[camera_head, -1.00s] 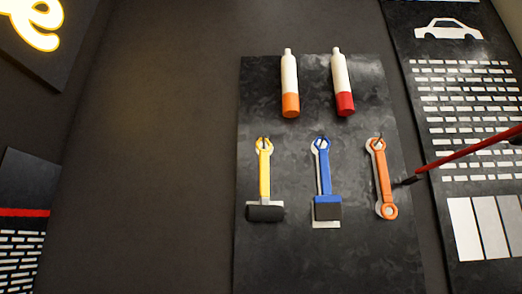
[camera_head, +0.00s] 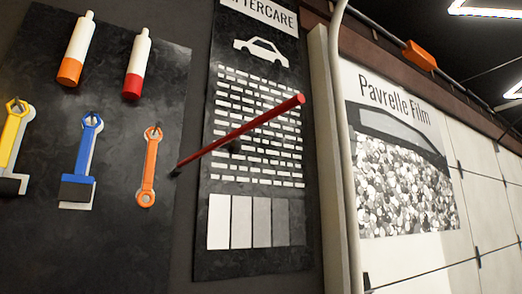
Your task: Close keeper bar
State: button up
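A red bar (camera_head: 240,131), most likely the keeper bar, is attached by a small dark fitting (camera_head: 176,171) near the right edge of the dark tool board (camera_head: 120,235). It sticks out from the board toward me, up and to the right in the picture, and stands away from the tools. Its free end (camera_head: 299,101) overlaps the aftercare panel in view. An orange wrench-shaped tool (camera_head: 149,170) hangs on a hook just left of the fitting. My gripper is not in view.
A blue squeegee (camera_head: 87,145), a yellow tool (camera_head: 13,140) and two bottles, orange-based (camera_head: 76,50) and red-based (camera_head: 136,65), are on the board. The aftercare panel (camera_head: 210,255) is to its right, then a pale post (camera_head: 325,160) and a film poster (camera_head: 405,200).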

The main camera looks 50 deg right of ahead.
aim_at(234, 146)
jog(key=k+l, duration=0.15)
jog(key=l, duration=0.2)
jog(key=k+l+u, duration=0.1)
jog(key=l, duration=0.3)
jog(key=k+l+u, duration=0.1)
jog(key=l, duration=0.25)
jog(key=k+l, duration=0.3)
